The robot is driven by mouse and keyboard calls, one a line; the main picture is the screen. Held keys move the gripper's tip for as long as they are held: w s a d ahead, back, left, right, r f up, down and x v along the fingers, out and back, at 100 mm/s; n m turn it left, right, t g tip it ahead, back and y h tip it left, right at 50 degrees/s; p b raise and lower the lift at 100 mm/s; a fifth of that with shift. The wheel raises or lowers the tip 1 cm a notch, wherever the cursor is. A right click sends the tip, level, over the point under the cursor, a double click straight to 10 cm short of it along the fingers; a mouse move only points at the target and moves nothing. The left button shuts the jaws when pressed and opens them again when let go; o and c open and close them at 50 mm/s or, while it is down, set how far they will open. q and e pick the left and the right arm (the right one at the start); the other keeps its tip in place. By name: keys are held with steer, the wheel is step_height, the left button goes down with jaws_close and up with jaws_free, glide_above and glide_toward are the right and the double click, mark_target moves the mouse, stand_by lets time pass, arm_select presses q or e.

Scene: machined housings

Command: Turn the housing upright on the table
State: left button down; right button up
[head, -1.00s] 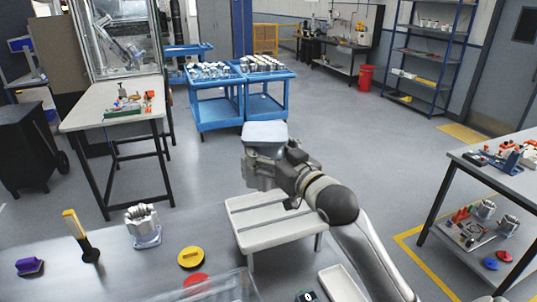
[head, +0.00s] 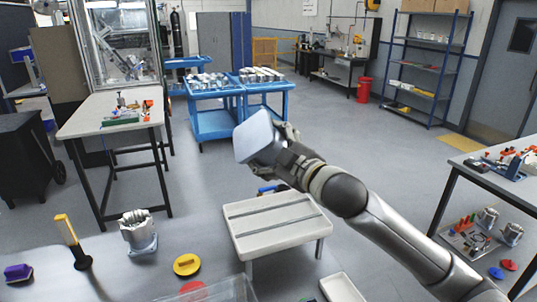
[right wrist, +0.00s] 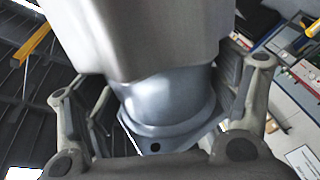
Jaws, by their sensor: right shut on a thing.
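The housing (head: 258,138), a grey metal part with a flat pale face, is held in the air by my right gripper (head: 280,152) in the head view. It is tilted, above and behind the small white slatted table. In the right wrist view the housing (right wrist: 165,95) sits between the two fingers; its round neck and a flange with a dark hole show. The fingers partly hide its sides. Another similar housing (head: 138,235) stands on the grey table (head: 110,270) at the lower left. My left gripper is not in view.
The white slatted table (head: 275,222) is bare on top. On the grey table are a yellow-handled tool (head: 68,232), a purple block (head: 18,273), a yellow disc (head: 187,264) and a clear bin (head: 232,290). Blue carts (head: 212,118) stand behind.

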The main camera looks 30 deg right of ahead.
steer(key=n, duration=0.4)
steer(key=shift+r+b, duration=0.15)
steer(key=shift+b, duration=0.25)
steer(key=n, duration=0.5)
steer(key=shift+r, duration=0.15)
steer(key=n+p, duration=0.1)
steer(key=n, duration=0.2)
steer(key=shift+r+n+p, duration=0.15)
steer(key=shift+n+p, duration=0.25)
steer(key=n+p, duration=0.1)
steer(key=n, duration=0.2)
steer(key=n+p, duration=0.4)
steer(key=n, duration=0.3)
steer(key=shift+n+p, duration=0.3)
steer(key=shift+n, duration=0.2)
steer(key=shift+f+n, duration=0.25)
steer(key=shift+n, duration=1.05)
